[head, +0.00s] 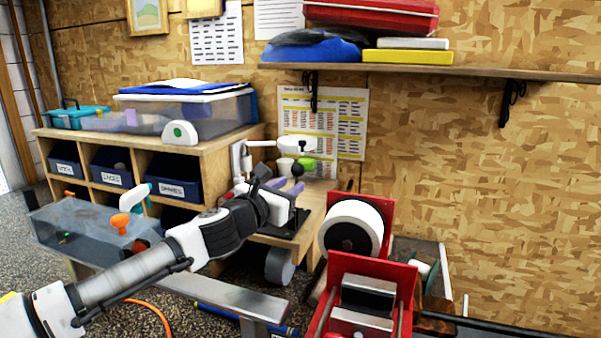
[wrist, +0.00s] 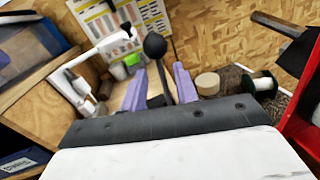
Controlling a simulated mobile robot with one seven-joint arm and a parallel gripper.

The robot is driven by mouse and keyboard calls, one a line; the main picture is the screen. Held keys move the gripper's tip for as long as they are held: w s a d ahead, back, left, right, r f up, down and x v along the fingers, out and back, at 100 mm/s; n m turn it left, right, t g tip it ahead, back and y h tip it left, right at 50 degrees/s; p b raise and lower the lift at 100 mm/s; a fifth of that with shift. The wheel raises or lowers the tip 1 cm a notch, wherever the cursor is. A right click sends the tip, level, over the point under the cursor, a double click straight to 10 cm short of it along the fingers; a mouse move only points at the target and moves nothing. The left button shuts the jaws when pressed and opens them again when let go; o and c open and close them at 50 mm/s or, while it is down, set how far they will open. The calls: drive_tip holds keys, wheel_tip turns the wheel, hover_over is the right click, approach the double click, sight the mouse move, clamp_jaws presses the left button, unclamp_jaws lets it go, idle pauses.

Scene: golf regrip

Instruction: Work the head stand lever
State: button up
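The lever shows in the wrist view as a black ball knob (wrist: 155,46) on a dark stem that leans down and to the right. The knob also shows in the head view (head: 298,170), just beyond my gripper. My gripper (wrist: 160,82) has two purple fingers, spread apart. In the wrist view the stem appears between them, closer to the right finger, with the knob beyond the fingertips. I cannot tell whether a finger touches the stem. In the head view my gripper (head: 286,184) is over the bench end. The lever's lower part and the stand are mostly hidden by my gripper.
A white lamp (head: 297,146) and a green-topped cup (head: 305,164) stand behind my gripper. A red frame with a white roll (head: 351,228) is close on the right. A wooden cubby unit (head: 80,138) with blue bins is at left. A shelf (head: 430,70) hangs above.

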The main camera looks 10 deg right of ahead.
sight(296, 181)
drive_tip(key=p+x, duration=0.1)
drive_tip(key=x, duration=0.3)
drive_tip(key=shift+w+d+r, duration=0.1)
drive_tip(key=shift+d+r, duration=0.05)
drive_tip(key=shift+d, duration=0.05)
drive_tip(key=shift+w+d+p, duration=0.35)
drive_tip(key=shift+w+d, duration=0.1)
drive_tip(key=shift+w, duration=0.05)
clamp_jaws()
